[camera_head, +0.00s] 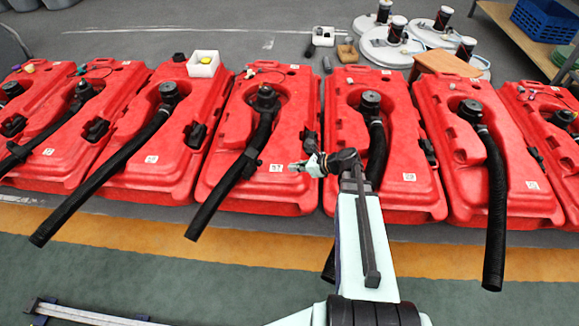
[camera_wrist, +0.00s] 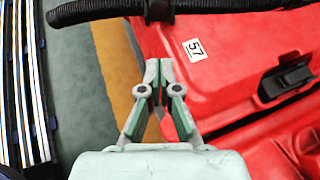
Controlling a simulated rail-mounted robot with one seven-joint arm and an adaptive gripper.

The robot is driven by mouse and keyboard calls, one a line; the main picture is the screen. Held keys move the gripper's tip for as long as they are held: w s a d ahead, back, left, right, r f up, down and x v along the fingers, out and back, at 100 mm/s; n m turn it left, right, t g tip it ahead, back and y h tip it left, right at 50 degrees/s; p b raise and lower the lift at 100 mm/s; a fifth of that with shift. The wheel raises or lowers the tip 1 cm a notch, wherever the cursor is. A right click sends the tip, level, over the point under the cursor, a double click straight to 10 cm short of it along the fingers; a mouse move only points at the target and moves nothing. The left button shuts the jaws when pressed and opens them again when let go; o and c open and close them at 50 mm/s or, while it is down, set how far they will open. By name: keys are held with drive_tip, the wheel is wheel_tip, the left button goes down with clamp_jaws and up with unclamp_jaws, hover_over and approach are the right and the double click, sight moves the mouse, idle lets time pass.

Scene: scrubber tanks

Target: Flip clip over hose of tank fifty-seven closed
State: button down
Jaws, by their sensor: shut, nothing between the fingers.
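Tank fifty-seven (camera_head: 218,183) is the red tank in the middle of the head view, with a white "57" label (camera_head: 277,168). The label also shows in the wrist view (camera_wrist: 195,49). Its black ribbed hose (camera_head: 214,210) slants down to the left past the tank's front edge. A black clip piece (camera_head: 243,166) sits at the hose; in the wrist view it (camera_wrist: 158,9) lies across the hose at the top. I cannot tell if it is fully latched. My gripper (camera_head: 296,166) is shut and empty, right of the label. Its fingertips (camera_wrist: 158,64) are apart from the hose and clip.
A black fitting (camera_wrist: 285,78) sits on the red tank at the right of the wrist view. Similar red tanks with hoses stand on both sides. A white box (camera_head: 203,64) rests on a tank to the left. The green floor (camera_head: 130,285) in front is mostly clear.

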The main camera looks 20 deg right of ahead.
sight(252, 165)
drive_tip(key=w+a+f+b, duration=0.2)
drive_tip(key=w+a+f, duration=0.1)
drive_tip(key=w+a, duration=0.4)
drive_tip(key=shift+w+a+f+b, duration=0.35)
drive_tip(key=shift+w+b, duration=0.05)
drive_tip(key=shift+w, duration=0.05)
drive_tip(key=shift+r+p, duration=0.2)
drive_tip(key=shift+p, duration=0.25)
